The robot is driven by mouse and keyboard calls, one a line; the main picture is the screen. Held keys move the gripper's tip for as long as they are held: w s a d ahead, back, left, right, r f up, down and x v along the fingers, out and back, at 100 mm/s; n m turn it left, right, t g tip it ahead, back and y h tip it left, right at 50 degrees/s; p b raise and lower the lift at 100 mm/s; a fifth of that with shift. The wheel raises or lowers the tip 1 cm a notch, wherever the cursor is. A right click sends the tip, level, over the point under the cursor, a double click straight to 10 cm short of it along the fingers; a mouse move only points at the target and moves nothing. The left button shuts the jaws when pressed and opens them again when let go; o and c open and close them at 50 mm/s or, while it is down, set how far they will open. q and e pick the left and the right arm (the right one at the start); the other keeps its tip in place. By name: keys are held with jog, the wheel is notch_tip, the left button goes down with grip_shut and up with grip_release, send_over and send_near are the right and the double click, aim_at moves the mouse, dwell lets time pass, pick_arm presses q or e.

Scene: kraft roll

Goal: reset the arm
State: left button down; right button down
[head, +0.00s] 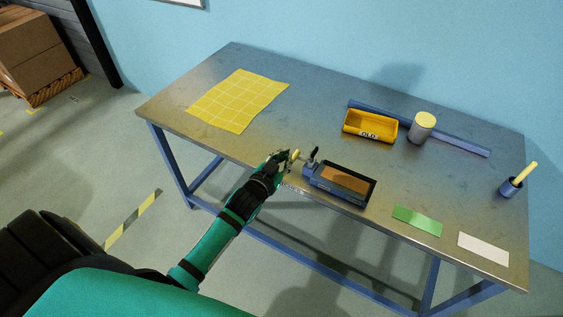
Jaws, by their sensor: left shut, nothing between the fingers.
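My left gripper (290,158) is shut and empty at the front edge of the metal table (310,100). Its arm comes up from the lower left of the head view. It is just left of a dark blue open box (339,194) with a brown inside. A small dark fitting (312,157) stands at that box's left end, close to my fingertips; I cannot tell whether they touch. My right gripper does not show.
A yellow gridded sheet (238,100) lies at the table's left. A yellow bin (370,125) marked "OLD", a can with a yellow top (422,127) and a blue rail (460,144) are at the back. A green card (417,221), a white card (483,248) and a blue cup (511,188) are right.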

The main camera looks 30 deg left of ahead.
pick_arm(q)
jog(key=shift+v, duration=1)
jog(key=s+d+f+g, duration=0.15)
jog(key=s+f, duration=0.35)
jog(key=f, duration=0.5)
jog(key=s+f+g+b, duration=0.1)
jog(key=s+f+g, duration=0.3)
jog(key=f, duration=0.7)
jog(key=s+f+g, duration=0.2)
jog(key=s+f, duration=0.4)
jog(key=f, duration=0.4)
jog(key=s+f+g, duration=0.2)
jog(key=s+f, duration=0.3)
jog(key=s, duration=0.5)
jog(key=s+d+f+g+b, duration=0.1)
jog(key=s+f+g, duration=0.1)
jog(key=s+f, duration=0.4)
jog(key=s+f+g, duration=0.2)
jog(key=s+f, duration=0.4)
jog(key=s, duration=1)
jog(key=shift+d+g, duration=0.35)
jog(key=shift+d, duration=0.05)
